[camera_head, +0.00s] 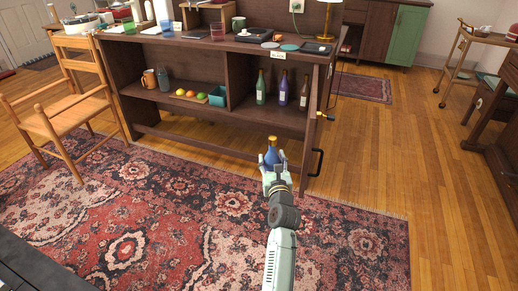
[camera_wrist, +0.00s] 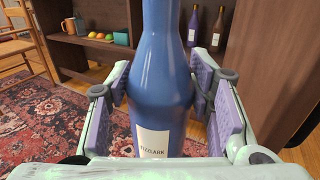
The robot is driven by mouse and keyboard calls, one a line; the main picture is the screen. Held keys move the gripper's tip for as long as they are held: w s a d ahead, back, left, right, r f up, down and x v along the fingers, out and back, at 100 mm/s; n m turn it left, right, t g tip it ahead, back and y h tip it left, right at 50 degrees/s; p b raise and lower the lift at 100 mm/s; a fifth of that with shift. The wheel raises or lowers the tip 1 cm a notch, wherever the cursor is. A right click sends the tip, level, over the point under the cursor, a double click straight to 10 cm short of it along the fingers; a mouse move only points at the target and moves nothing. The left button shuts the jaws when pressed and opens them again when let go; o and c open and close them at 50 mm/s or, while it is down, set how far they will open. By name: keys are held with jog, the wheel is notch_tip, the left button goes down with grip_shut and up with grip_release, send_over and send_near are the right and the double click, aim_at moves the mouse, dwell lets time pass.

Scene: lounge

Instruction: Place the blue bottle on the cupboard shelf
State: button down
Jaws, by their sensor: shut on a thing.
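The blue bottle (camera_head: 271,156) is upright in my gripper (camera_head: 275,172), in front of the open right part of the dark wooden cupboard. In the wrist view the bottle (camera_wrist: 160,75) fills the middle, with a white label low on its body. The pads of my gripper (camera_wrist: 160,105) are on both sides of it. The cupboard shelf (camera_head: 232,116) lies beyond and a little above the gripper in the head view. Several other bottles stand on its right part, including a green bottle (camera_head: 260,88) and a purple bottle (camera_head: 283,88).
An open cupboard door (camera_head: 314,125) with a black handle stands just right of the bottle. On the shelf's left part are an orange mug (camera_head: 149,79), fruit (camera_head: 190,94) and a teal box (camera_head: 217,97). A wooden chair (camera_head: 65,110) stands at left, on a patterned rug (camera_head: 150,200).

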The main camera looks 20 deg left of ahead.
jog(key=s+d+f+m+h, duration=0.1)
jog(key=d+f+h, duration=0.1)
jog(key=d, duration=0.5)
jog(key=s+d+f+m+t+h, duration=0.1)
jog(key=s+d+f+m+h, duration=0.1)
jog(key=d+f, duration=0.3)
jog(key=s+d+f+m+h, duration=0.2)
jog(key=d+f+h, duration=0.2)
jog(key=d, duration=0.5)
jog(key=shift+s+t, duration=0.2)
jog(key=shift+t, duration=0.1)
jog(key=shift+a, duration=0.2)
